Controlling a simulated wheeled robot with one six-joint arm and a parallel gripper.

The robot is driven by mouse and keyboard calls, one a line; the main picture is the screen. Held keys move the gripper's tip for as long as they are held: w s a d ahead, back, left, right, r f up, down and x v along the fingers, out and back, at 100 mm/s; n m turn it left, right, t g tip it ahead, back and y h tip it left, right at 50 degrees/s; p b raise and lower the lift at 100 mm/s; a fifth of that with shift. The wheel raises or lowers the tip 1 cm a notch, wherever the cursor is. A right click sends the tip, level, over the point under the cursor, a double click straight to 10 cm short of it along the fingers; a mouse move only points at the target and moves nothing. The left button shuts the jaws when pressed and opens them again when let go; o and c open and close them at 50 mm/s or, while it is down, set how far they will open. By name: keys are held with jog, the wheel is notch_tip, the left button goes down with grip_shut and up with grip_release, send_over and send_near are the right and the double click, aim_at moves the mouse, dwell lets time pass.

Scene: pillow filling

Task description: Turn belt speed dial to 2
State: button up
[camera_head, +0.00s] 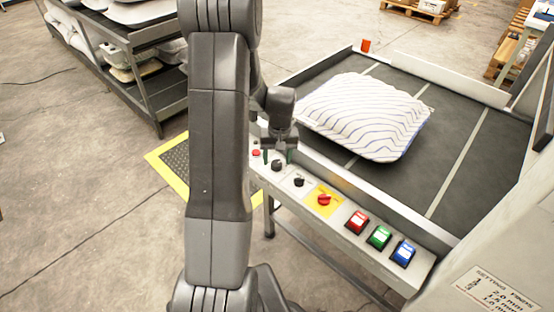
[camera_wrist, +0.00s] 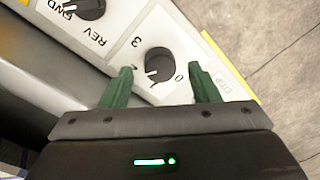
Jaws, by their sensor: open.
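The belt speed dial (camera_wrist: 158,62) is a round black knob on a pale panel in the wrist view, with a 0 to its lower right and a 3 to its upper left. Its pale pointer mark is on its lower-left side; the exact setting is hard to read. In the head view the dial (camera_head: 277,166) sits just below my gripper (camera_head: 278,155). In the wrist view my gripper (camera_wrist: 158,84) is open, its green fingers on either side of the dial's lower part, apart from it. The left finger partly covers a label.
A FWD/REV knob (camera_wrist: 86,8) is beside the dial; a STOP label (camera_wrist: 222,78) is on the other side. The panel also holds a red knob on yellow (camera_head: 323,199) and red, green and blue buttons (camera_head: 379,237). A striped pillow (camera_head: 362,115) lies on the belt (camera_head: 480,165) behind.

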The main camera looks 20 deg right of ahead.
aim_at(279, 162)
notch_tip(279, 162, up, 13)
jog(key=shift+d+f+p, duration=0.2)
jog(key=shift+d+p, duration=0.15)
jog(key=shift+s, duration=0.1)
jog(key=f, duration=1.4)
jog(key=shift+a+b, duration=0.35)
jog(key=shift+b, duration=0.05)
jog(key=shift+r, duration=0.15)
